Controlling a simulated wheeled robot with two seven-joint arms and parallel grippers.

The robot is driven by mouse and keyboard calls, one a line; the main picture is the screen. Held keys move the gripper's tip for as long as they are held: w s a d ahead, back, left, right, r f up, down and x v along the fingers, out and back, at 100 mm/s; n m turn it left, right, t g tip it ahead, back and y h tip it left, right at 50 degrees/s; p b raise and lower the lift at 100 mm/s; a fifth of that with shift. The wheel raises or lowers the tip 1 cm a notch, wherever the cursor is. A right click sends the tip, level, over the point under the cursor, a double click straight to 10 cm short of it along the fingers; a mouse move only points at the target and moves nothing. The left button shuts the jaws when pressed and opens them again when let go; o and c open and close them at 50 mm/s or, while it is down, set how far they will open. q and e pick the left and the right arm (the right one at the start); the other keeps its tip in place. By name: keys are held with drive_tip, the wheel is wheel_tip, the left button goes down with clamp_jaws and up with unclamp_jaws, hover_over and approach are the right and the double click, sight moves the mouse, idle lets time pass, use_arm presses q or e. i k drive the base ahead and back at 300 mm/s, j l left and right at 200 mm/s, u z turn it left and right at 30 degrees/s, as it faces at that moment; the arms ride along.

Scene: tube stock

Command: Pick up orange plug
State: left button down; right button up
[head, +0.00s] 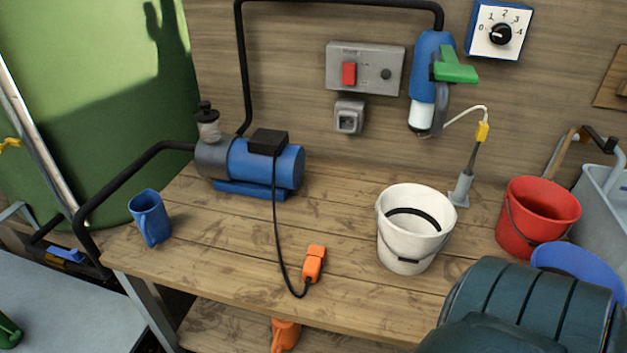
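The orange plug (313,264) lies on the wooden bench top, right of centre near the front edge. A black cable (278,225) runs from it in a loop back to the black box on top of the blue pump (262,164). The plug is in plain sight with nothing over it. A grey wall socket (348,117) is on the back wall, below a grey switch box with a red switch (349,74). Neither of my grippers is in view.
A blue jug (150,217) stands at the left of the bench (200,262). A white bucket (410,250) stands right of the plug, then a red bucket (536,222). A large dark ribbed shape covers the lower right. Bare wood surrounds the plug.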

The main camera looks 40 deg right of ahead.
sight(315, 256)
drive_tip(key=z, duration=1.75)
drive_tip(key=i+j, duration=0.15)
drive_tip(key=j, duration=0.15)
drive_tip(key=i+j, duration=0.15)
drive_tip(key=j, duration=0.1)
